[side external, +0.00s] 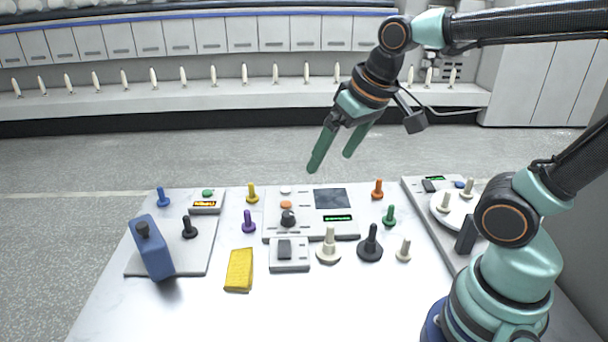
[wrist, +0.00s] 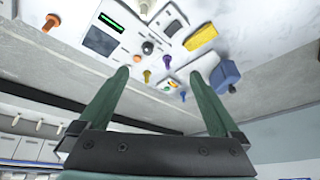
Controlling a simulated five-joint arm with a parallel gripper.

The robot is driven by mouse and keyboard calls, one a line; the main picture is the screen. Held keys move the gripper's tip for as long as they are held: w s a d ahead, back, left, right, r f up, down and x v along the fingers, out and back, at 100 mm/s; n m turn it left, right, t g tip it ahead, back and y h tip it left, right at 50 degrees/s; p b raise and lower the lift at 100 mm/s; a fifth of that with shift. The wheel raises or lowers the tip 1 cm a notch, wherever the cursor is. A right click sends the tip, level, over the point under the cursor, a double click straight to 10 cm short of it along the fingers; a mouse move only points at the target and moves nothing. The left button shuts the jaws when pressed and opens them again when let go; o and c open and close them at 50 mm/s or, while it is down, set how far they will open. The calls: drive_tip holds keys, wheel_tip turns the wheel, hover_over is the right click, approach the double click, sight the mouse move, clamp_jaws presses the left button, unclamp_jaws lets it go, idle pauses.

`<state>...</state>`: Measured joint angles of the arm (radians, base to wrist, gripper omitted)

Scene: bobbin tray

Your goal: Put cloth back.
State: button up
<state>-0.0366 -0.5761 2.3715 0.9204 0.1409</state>
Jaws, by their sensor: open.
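A yellow block-like piece (side external: 239,270), which looks like the folded cloth, lies on the white table near the front left, between the blue container and the small switch box. It also shows in the wrist view (wrist: 201,37), at the upper right. My gripper (side external: 331,160) is open and empty, high above the back edge of the table and well away from the yellow piece. In the wrist view its two green fingers (wrist: 160,73) are spread apart with nothing between them. No other cloth can be made out for certain.
A control panel (side external: 312,228) with a dark square (side external: 332,198) is in the middle. A switch box (side external: 289,255) and several coloured pegs stand around it. The front of the table is clear.

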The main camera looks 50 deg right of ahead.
drive_tip(key=shift+s+d+f+n+t, duration=0.2)
drive_tip(key=shift+s+d+n, duration=0.1)
drive_tip(key=shift+s, duration=0.3)
drive_tip(key=shift+s+d+f+n+t, duration=0.1)
drive_tip(key=shift+s+d+n+t, duration=0.15)
drive_tip(key=shift+s, duration=0.3)
